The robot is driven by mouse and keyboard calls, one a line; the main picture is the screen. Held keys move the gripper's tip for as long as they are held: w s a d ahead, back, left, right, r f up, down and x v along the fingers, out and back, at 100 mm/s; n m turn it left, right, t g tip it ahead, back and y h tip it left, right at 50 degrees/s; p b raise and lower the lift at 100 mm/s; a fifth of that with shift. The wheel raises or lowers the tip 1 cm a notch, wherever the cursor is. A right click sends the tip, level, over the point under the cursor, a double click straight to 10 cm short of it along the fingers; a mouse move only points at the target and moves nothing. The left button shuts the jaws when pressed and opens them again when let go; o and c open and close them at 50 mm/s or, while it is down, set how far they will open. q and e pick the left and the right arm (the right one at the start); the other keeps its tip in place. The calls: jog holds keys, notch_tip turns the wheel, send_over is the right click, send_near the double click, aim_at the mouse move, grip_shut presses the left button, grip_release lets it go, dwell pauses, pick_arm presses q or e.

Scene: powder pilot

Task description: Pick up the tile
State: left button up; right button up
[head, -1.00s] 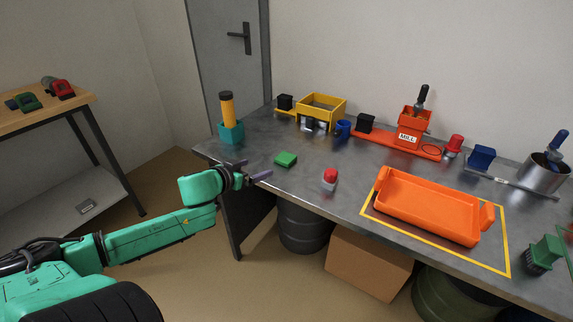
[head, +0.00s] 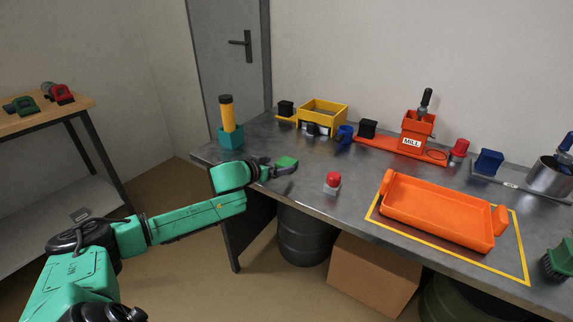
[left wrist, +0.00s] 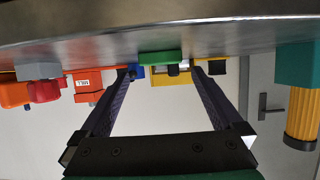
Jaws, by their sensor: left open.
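The tile is a small flat green block (head: 288,161) lying on the grey metal table near its front left edge. My left gripper (head: 280,168) is open at the table edge, right by the tile in the head view, and its fingers partly overlap the tile's near side. In the left wrist view, which looks upside down, the tile (left wrist: 160,58) shows centred beyond the two open fingers (left wrist: 162,74). Nothing is seen between the fingers. I cannot tell the exact remaining distance. My right gripper is not in view.
A red-topped button (head: 333,182) stands right of the tile. A teal holder (head: 231,137) with a yellow cylinder is to the left. An orange tray (head: 440,215) lies further right. A yellow frame (head: 323,112) and orange mill (head: 416,134) stand at the back.

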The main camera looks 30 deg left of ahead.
aim_at(286, 162)
pick_arm(q)
jog(key=x, duration=0.4)
jog(key=shift+w+a+p, duration=0.1)
jog(key=shift+w+p, duration=0.2)
jog(key=shift+w+f, duration=0.15)
jog(key=shift+w, duration=0.2)
jog(key=shift+s, duration=0.1)
jog(key=c, duration=1.4)
jog(key=shift+o, duration=0.2)
notch_tip(286, 162, up, 20)
jog(key=p, duration=0.3)
jog(key=shift+p, duration=0.3)
